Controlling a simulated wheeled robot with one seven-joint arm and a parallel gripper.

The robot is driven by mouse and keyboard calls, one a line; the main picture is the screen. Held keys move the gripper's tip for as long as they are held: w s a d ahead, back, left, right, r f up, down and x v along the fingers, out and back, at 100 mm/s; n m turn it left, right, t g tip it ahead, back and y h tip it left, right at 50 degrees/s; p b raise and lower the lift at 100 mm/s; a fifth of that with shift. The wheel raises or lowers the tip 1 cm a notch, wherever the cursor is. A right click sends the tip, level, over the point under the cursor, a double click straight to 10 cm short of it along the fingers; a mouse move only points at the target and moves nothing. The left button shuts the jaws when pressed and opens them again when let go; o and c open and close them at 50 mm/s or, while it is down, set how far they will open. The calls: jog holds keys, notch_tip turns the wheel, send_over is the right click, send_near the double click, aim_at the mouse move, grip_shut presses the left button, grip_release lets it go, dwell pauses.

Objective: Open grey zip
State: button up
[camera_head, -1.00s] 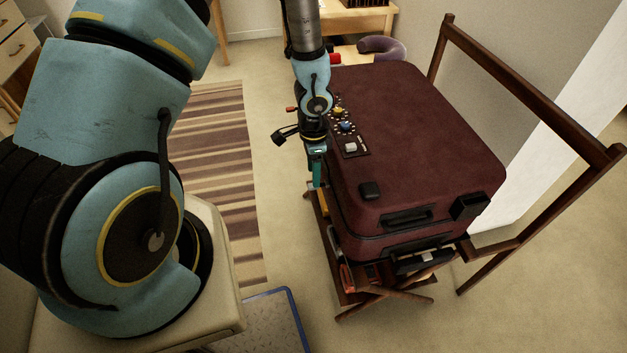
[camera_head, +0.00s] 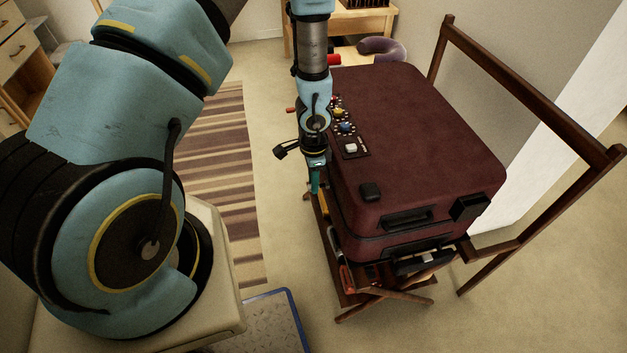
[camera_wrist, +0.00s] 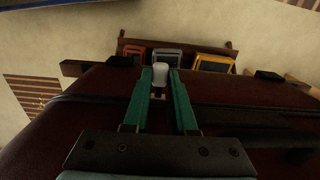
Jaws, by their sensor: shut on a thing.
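The closed dark red suitcase (camera_head: 425,140) lies flat on a wooden folding rack in the head view. Its side with the dark zip line (camera_wrist: 90,98) fills much of the wrist view. My gripper (camera_head: 315,185) is at the suitcase's left side, pointing down. In the wrist view my gripper (camera_wrist: 160,80) has its two green fingers closed around a small light grey-white piece, seemingly the grey zip pull (camera_wrist: 160,74), by the suitcase wall. The fingers hide part of the pull's base.
A wooden rack rail (camera_head: 525,75) rises at the right. Red, grey and yellow-framed items (camera_wrist: 213,64) sit beyond the suitcase in the wrist view. A striped rug (camera_head: 215,180) and a blue-edged mat (camera_head: 270,320) lie left.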

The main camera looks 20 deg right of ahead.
grip_shut()
dwell(0.8)
